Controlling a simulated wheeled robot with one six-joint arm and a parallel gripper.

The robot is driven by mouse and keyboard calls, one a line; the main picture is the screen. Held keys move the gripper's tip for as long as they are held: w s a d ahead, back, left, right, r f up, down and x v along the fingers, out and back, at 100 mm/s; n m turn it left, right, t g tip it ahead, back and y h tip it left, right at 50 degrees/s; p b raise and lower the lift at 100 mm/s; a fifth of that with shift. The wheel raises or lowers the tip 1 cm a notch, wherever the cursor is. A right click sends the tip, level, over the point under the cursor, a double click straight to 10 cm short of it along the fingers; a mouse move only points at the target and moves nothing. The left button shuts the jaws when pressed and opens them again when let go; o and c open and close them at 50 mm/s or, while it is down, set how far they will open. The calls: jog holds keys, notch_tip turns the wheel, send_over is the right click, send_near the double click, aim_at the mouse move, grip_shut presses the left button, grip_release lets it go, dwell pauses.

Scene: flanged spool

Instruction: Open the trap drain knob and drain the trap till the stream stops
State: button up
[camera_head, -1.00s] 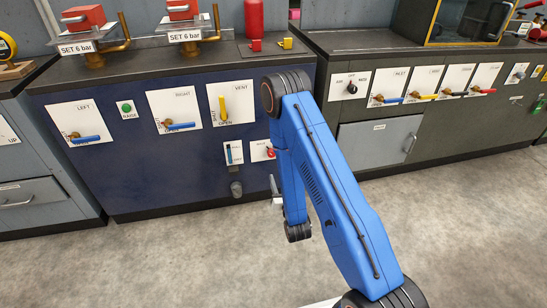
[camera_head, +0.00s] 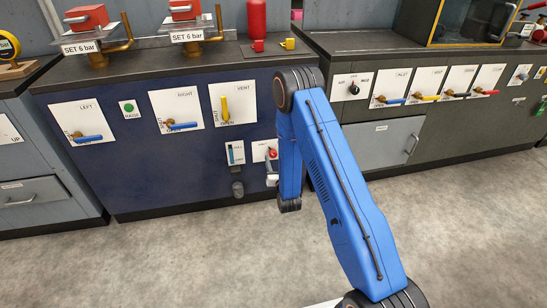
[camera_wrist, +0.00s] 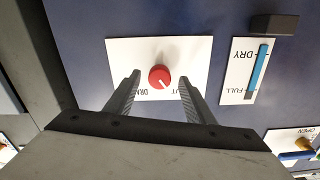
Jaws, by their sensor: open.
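The round red drain knob (camera_wrist: 160,77) sits on a white plate (camera_wrist: 198,52) on the blue cabinet front; in the head view the knob (camera_head: 271,153) shows just left of my arm. The plate's lettering appears upside down and partly hidden, reading "DRN" and "UT". The knob's white mark points to the lower right, toward "UT". My gripper (camera_wrist: 160,84) is open, one finger on each side of the knob with gaps. In the head view my gripper (camera_head: 272,175) is low beside the panel. The gauge (camera_wrist: 250,71) marked DRY and FULL shows a long blue column.
A dark block (camera_wrist: 274,24) juts from the panel near the gauge; a grey outlet (camera_head: 237,188) is below the gauge in the head view. The yellow VENT lever (camera_head: 225,108) and blue RIGHT lever (camera_head: 181,126) are higher up. The floor in front is clear.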

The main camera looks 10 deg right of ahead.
aim_at(273, 156)
jog(key=shift+w, duration=1.8)
jog(key=shift+c, duration=0.3)
jog(key=c, duration=1)
